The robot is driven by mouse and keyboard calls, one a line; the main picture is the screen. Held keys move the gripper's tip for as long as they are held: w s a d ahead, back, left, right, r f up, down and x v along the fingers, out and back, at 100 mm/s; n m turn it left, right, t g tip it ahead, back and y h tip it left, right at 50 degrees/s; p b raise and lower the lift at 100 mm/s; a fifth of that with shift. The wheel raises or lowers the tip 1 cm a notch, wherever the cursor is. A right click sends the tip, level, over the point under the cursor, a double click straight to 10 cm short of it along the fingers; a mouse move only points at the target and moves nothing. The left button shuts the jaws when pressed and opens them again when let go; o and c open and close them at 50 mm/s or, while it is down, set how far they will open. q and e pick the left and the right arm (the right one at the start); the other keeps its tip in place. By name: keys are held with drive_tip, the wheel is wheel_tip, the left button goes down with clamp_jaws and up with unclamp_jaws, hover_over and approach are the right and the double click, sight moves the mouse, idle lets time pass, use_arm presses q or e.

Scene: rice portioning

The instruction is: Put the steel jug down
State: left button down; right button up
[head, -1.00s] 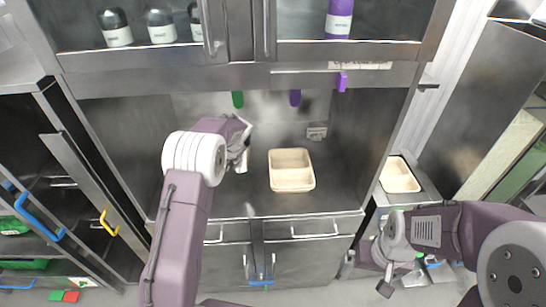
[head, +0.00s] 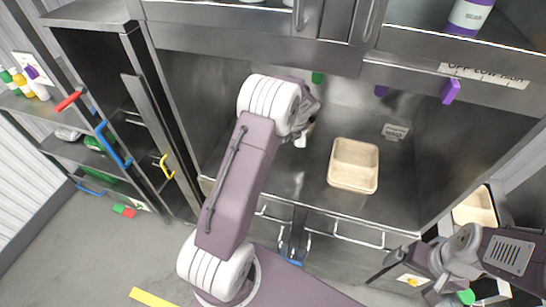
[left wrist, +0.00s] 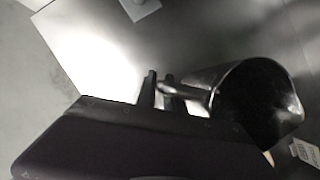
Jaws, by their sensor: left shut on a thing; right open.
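The steel jug (left wrist: 288,112) is at the right of the left wrist view, its dark opening visible. My left gripper (left wrist: 168,92) is shut on its handle. In the head view my left gripper (head: 306,128) is inside the steel alcove, left of the beige divided tray (head: 354,184); my arm hides most of the jug there. I cannot tell whether the jug touches the counter. My right gripper (head: 436,296) is open at the lower right, outside the alcove and away from the jug.
A second beige tray (head: 474,210) sits at the right, outside the alcove. A small label (head: 395,131) stands behind the first tray. Open shelving (head: 90,150) with blue and yellow handles is at the left. The counter between my left gripper and the tray looks clear.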

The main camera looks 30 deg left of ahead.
use_arm(q)
drive_tip(key=s+a+f, duration=0.4)
drive_tip(key=s, duration=0.1)
drive_tip(key=shift+s+a+f+b, duration=0.15)
drive_tip(key=shift+s+a+b, duration=0.1)
drive_tip(key=shift+b, duration=0.1)
wheel_tip(320, 180, down, 3)
drive_tip(key=shift+s+d+f+b, duration=0.1)
drive_tip(key=shift+f+b, duration=0.1)
drive_tip(key=shift+b, duration=0.4)
drive_tip(key=shift+f, duration=0.3)
drive_tip(key=shift+f, duration=0.15)
drive_tip(key=c, duration=1.5)
unclamp_jaws()
drive_tip(key=shift+o, duration=0.2)
